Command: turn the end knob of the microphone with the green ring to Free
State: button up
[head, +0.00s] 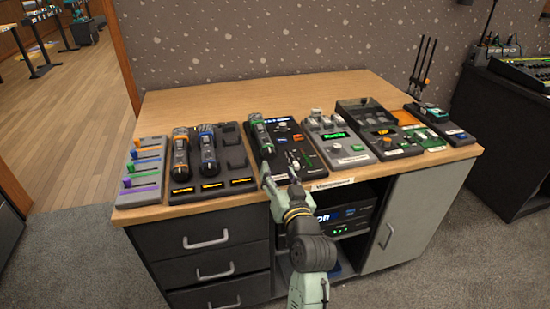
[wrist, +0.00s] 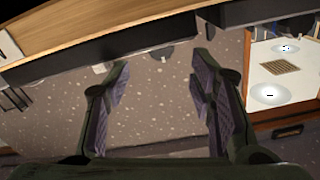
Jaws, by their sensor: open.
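The microphone with the green ring (head: 261,136) lies on a dark panel in the middle of the wooden desk in the head view. Its green ring is at the far end. Its near end points toward my arm; the end knob and its markings are too small to read. My gripper (head: 268,176) is just in front of that near end in the picture, close to the desk's front edge. I cannot tell whether it touches anything. In the wrist view my gripper (wrist: 160,75) has its two fingers wide apart with nothing between them. The microphone cannot be made out there.
Microphones with an orange ring (head: 180,155) and a blue ring (head: 208,150) lie in a dark rack to the left. A fader panel (head: 142,172) is at far left. A grey box with a green display (head: 338,136) and more panels stand to the right. The desk's back strip is clear.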

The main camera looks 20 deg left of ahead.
aim_at(270, 155)
jog(key=p+x, duration=0.1)
jog(key=x, duration=0.5)
jog(key=shift+w+a, duration=0.15)
jog(key=shift+a, duration=0.05)
